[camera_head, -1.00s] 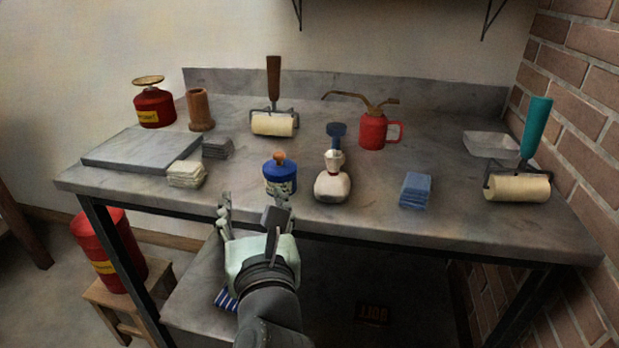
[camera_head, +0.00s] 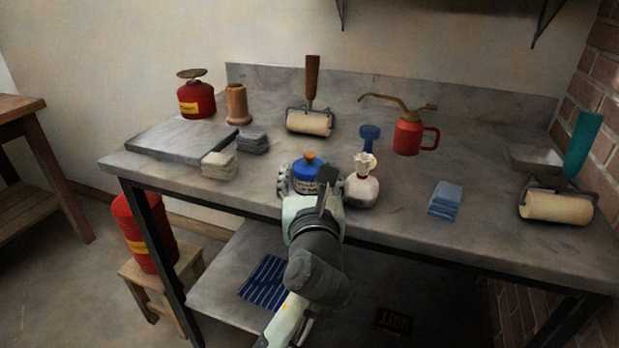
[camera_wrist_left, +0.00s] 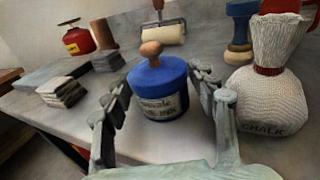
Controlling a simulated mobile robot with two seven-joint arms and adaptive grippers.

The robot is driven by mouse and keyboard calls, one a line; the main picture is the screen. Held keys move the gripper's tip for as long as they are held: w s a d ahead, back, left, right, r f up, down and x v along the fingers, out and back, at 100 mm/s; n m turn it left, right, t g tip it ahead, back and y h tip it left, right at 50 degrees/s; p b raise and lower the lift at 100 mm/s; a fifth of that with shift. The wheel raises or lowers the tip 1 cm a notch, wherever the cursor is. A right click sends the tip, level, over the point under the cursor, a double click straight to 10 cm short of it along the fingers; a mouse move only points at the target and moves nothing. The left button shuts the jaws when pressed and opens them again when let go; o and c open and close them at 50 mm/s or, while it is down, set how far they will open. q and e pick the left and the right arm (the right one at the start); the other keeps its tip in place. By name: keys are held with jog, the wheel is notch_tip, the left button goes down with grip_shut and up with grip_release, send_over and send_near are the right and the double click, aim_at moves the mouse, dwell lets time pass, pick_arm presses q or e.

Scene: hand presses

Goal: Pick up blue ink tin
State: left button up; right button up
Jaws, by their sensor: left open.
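The blue ink tin (camera_head: 308,173) stands upright near the front edge of the grey bench, with a blue lid and an orange-brown knob. In the left wrist view the tin (camera_wrist_left: 157,88) shows its label and sits between the two fingers. My left gripper (camera_head: 312,182) is open around the tin, one finger on each side. In the left wrist view the left gripper (camera_wrist_left: 160,105) shows a gap beside the tin on the left; whether the right finger touches it I cannot tell. My right gripper is not in view.
A chalk bag (camera_head: 361,188) stands close on the right of the tin, with a blue-handled stamp (camera_head: 369,138) behind it. Behind are a roller (camera_head: 309,122) and a red oil can (camera_head: 407,136). Cloth stacks (camera_head: 219,165) and a slab (camera_head: 180,142) lie left.

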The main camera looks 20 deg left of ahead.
pick_arm(q)
jog(key=shift+c, duration=0.6)
jog(key=shift+r, duration=0.1)
jog(key=c, duration=1.1)
